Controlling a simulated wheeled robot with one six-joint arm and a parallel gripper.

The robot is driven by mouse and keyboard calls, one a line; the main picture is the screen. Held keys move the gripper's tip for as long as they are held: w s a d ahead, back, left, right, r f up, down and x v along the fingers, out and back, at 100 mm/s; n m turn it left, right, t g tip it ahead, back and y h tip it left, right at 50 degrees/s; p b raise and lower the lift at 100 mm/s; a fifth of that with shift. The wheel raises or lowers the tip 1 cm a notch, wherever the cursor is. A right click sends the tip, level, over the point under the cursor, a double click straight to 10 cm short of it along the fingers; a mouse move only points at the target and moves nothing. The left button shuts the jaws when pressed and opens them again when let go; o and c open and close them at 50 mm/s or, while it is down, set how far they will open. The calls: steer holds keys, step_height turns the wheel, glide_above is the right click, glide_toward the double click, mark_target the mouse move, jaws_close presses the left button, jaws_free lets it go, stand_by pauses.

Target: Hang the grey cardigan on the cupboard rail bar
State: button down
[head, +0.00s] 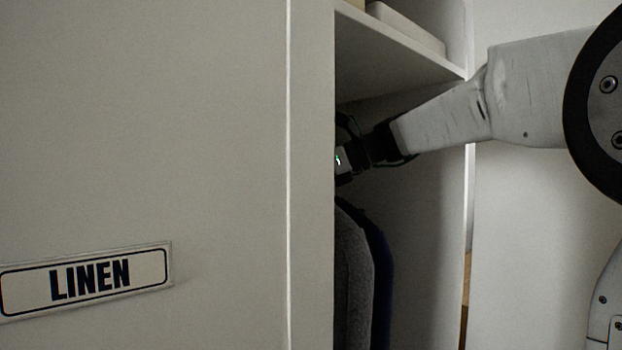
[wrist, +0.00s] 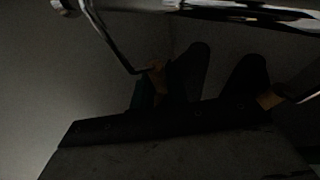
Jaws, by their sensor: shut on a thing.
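The grey cardigan (head: 353,275) hangs inside the cupboard, directly below my gripper (head: 347,155) in the head view. The cupboard's side panel hides its left part. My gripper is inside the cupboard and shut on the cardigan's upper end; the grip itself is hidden. In the dark wrist view, the gripper's fingers (wrist: 216,85) show as black shapes. The shiny rail bar (wrist: 245,14) crosses the top of the wrist view, beyond the fingers. I cannot tell whether the cardigan's hook rests on the bar.
A dark blue garment (head: 381,285) hangs close beside the cardigan. A metal hook (wrist: 112,42) shows left of the fingers. A shelf (head: 400,48) lies above my gripper. The large panel with the LINEN sign (head: 88,280) blocks the left side.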

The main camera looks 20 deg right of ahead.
steer(key=shift+w+a, duration=0.3)
steer(key=shift+w, duration=0.65)
steer(key=shift+w+a, duration=0.3)
steer(key=shift+w, duration=0.6)
steer(key=shift+f, duration=1.15)
